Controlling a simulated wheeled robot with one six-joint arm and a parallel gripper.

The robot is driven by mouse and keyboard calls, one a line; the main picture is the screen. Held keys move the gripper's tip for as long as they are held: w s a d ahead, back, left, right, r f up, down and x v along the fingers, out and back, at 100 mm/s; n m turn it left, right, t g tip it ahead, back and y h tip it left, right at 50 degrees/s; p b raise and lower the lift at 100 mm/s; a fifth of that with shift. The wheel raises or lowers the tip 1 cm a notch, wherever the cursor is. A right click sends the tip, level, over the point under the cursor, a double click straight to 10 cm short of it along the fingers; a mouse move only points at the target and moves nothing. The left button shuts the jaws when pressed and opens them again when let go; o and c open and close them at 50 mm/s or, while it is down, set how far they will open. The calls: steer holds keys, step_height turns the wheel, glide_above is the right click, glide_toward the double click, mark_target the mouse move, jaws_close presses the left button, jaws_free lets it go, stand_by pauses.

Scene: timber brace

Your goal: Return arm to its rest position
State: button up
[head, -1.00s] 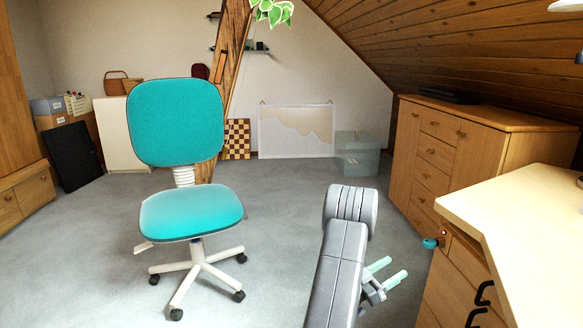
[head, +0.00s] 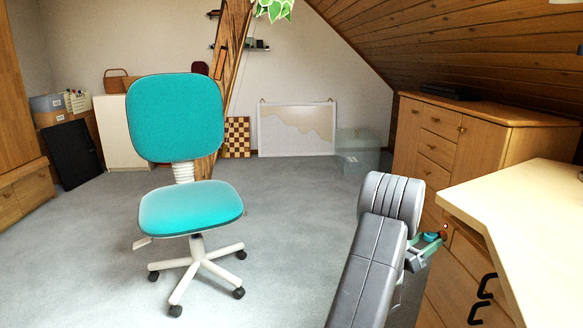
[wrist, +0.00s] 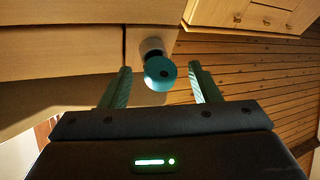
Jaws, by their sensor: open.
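My arm reaches up from the bottom right of the head view. My gripper (head: 427,247) is beside the desk's near corner, partly hidden behind my own wrist. In the wrist view my gripper (wrist: 159,69) is open, with its two green fingers on either side of a round teal knob (wrist: 160,77) on a pale stem. The fingers are apart from the knob, with a gap on both sides. I cannot tell how deep the knob sits between them. In the head view the knob (head: 433,237) is mostly covered by the gripper.
A pale desk (head: 525,200) with black-handled drawers stands close on the right. A wooden cabinet (head: 480,140) is behind it. A teal swivel chair (head: 190,208) stands left. Grey carpet (head: 285,235) lies free between chair and arm. A clear box (head: 362,155) sits by the far wall.

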steer(key=n, duration=0.1)
steer(key=n+y, duration=0.1)
steer(key=n, duration=0.1)
steer(key=n+y, duration=0.1)
steer(key=n, duration=0.1)
steer(key=shift+s+r+t, duration=0.2)
steer(key=shift+r+t, duration=0.05)
steer(key=shift+t, duration=0.15)
steer(key=n+y, duration=0.1)
steer(key=n, duration=0.1)
steer(key=n+y, duration=0.1)
steer(key=n, duration=0.1)
steer(key=shift+s+r+n+g, duration=0.1)
steer(key=shift+r+n+g, duration=0.1)
steer(key=shift+n+g, duration=0.1)
steer(key=shift+r+n+g+y, duration=0.15)
steer(key=shift+n+g+y, duration=0.3)
steer(key=shift+n, duration=0.7)
steer(key=shift+r+n+g+y, duration=0.15)
steer(key=shift+n+g+y, duration=0.3)
steer(key=shift+n, duration=0.7)
steer(key=shift+a, duration=0.35)
steer(key=shift+a, duration=0.1)
